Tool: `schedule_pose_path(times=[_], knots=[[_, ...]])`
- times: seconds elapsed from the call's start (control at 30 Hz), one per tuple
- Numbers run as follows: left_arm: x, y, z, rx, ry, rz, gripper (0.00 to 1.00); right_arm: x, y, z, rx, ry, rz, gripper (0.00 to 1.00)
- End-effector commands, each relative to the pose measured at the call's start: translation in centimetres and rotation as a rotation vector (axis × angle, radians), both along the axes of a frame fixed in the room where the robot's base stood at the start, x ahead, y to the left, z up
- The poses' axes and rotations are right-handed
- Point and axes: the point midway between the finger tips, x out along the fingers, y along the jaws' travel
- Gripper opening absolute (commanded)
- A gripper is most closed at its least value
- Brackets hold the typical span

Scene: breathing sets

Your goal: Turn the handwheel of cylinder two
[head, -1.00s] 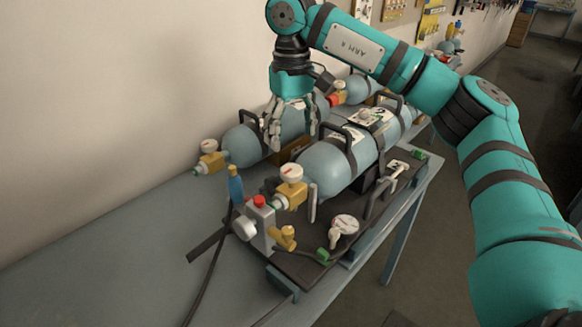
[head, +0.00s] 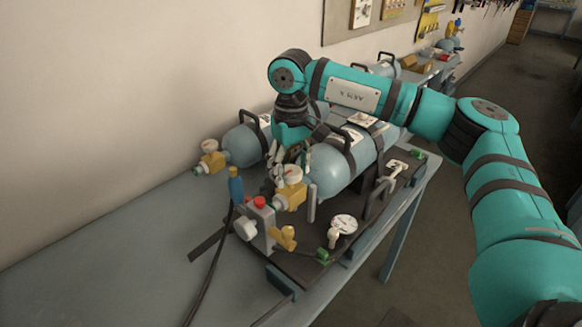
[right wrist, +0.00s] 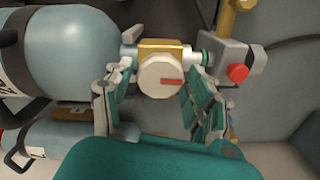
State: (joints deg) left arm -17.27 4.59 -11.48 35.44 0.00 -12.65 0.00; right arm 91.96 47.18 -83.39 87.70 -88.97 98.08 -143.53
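The near blue-grey cylinder (head: 335,168) lies on a dark board with its brass valve (head: 291,196) facing front left. A white round handwheel (head: 291,175) with a red mark sits on top of that valve. In the right wrist view the handwheel (right wrist: 160,78) lies between the spread fingers of my right gripper (right wrist: 163,85), with gaps on both sides. Any contact cannot be told. My left gripper is not in view.
A second cylinder (head: 241,146) with its own valve (head: 211,160) lies behind, by the wall. A grey block with a red button (head: 259,202) and a blue-gripped hose (head: 235,186) stand close in front. The table's left part (head: 120,260) is clear.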

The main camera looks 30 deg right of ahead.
Motion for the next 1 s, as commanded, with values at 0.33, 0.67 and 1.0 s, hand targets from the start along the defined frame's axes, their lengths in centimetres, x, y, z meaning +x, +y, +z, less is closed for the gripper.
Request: schedule_pose_path(times=[0.33,0.67,1.0], knots=[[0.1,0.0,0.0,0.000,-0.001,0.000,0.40,0.0,0.0,0.0,0.000,0.000,-0.001,0.14],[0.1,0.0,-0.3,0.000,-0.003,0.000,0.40,0.0,0.0,-0.1,0.000,0.000,-0.069,0.14],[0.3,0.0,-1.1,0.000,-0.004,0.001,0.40,0.0,0.0,-0.1,0.000,0.000,-0.328,0.14]])
